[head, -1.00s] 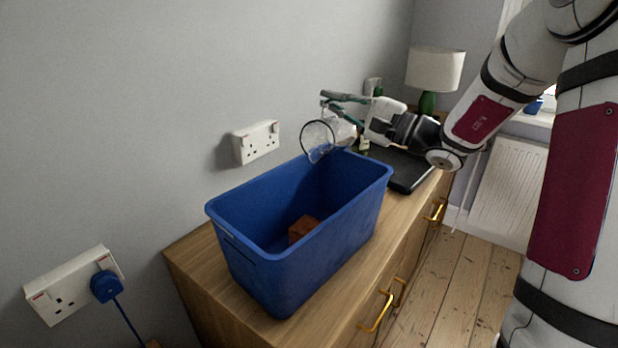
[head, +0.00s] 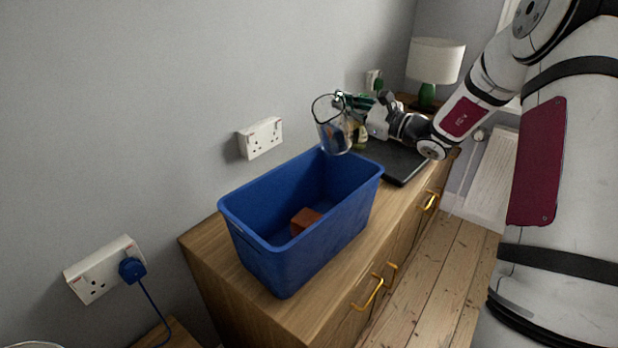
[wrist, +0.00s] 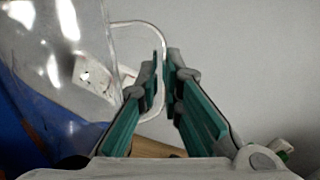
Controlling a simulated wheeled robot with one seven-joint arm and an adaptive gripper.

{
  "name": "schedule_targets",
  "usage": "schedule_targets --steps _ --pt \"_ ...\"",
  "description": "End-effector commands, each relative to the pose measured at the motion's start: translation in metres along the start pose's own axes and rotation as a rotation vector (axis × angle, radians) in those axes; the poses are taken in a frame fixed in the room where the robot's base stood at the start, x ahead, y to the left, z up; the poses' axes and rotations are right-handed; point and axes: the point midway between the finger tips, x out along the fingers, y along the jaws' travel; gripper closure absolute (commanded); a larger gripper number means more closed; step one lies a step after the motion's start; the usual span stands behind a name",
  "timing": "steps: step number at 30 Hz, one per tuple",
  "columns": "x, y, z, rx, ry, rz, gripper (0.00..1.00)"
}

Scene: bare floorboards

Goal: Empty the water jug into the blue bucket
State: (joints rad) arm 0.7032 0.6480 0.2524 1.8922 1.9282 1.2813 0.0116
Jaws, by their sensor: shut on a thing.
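The clear water jug (head: 334,134) is above the far end of the blue bucket (head: 262,262), nearly upright with its mouth up and leaning slightly. My gripper (head: 358,108) is shut on the jug's handle, to the right of the jug. In the wrist view the jug (wrist: 62,60) fills the left side, and its handle loop passes between my green-padded fingers (wrist: 164,75). I cannot tell whether water is in the jug. The bucket stands on a wooden cabinet, and an orange-brown block (head: 304,221) lies on its floor. No water shows in the visible part of the bucket.
A flat black slab (head: 398,160) lies on the wooden cabinet (head: 300,318) behind the bucket. A bottle (head: 361,137) stands beside the jug, partly hidden. A lamp (head: 437,62) is at the far end. Wall sockets (head: 260,138) are close on the left.

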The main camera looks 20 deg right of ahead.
Motion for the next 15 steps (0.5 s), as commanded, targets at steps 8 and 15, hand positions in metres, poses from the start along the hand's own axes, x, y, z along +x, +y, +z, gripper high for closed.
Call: schedule_targets --steps 8,15 --pt "0.002 -0.010 -0.022 0.231 0.046 -0.001 1.00" --pt "0.002 -0.011 -0.039 0.400 0.079 0.001 1.00"
